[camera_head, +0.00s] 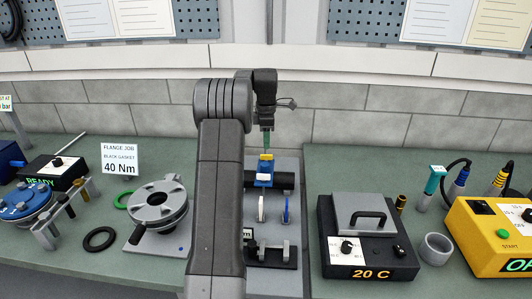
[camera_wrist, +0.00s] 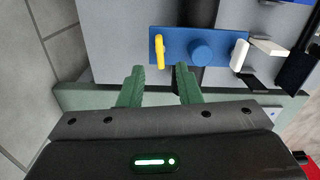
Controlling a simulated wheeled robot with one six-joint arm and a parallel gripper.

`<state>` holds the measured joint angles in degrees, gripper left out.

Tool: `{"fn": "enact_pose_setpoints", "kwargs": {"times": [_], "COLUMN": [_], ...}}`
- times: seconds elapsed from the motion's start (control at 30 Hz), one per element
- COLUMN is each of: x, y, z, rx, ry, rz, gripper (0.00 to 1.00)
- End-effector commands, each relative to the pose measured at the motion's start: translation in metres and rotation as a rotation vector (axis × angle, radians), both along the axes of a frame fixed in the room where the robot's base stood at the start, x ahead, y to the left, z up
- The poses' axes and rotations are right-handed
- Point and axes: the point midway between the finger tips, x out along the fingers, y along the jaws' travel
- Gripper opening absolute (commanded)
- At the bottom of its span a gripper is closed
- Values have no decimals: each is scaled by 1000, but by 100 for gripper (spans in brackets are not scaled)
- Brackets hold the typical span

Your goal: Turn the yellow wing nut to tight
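The yellow wing nut (camera_wrist: 159,50) shows in the wrist view as a narrow upright bar on a blue block (camera_wrist: 176,50), left of a round blue knob (camera_wrist: 201,53). In the head view the yellow wing nut (camera_head: 266,157) sits at the top of the blue block (camera_head: 264,168). My gripper (camera_wrist: 160,72) has green fingers spread apart with nothing between them. The nut lies just beyond the fingertips in the picture, roughly in line with the gap. In the head view my gripper (camera_head: 266,146) points down above the nut; my arm hides part of the fixture.
A white tab (camera_wrist: 240,53) stands at the block's right end, near a black part. In the head view, a flange (camera_head: 160,205) lies left on the green bench, and a black heater box (camera_head: 368,255) reading 20 C stands right. Behind is a grey block wall.

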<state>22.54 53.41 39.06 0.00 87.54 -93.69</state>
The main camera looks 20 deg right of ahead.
Motion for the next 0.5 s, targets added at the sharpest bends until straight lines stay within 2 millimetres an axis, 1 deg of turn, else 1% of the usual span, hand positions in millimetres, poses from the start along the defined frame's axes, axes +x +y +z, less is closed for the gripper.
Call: {"fn": "enact_pose_setpoints", "kwargs": {"times": [0.03,0.1,0.2,0.33,0.5], "x": [-1,-1,-1,0,0], "y": [0,0,0,0,0], "z": [-11,-24,-39,-52,-59], "rx": [2,1,1,1,0], "ry": [5,4,2,2,0], "rz": [0,0,0,-1,-1], "gripper": [31,31,31,31,31]}}
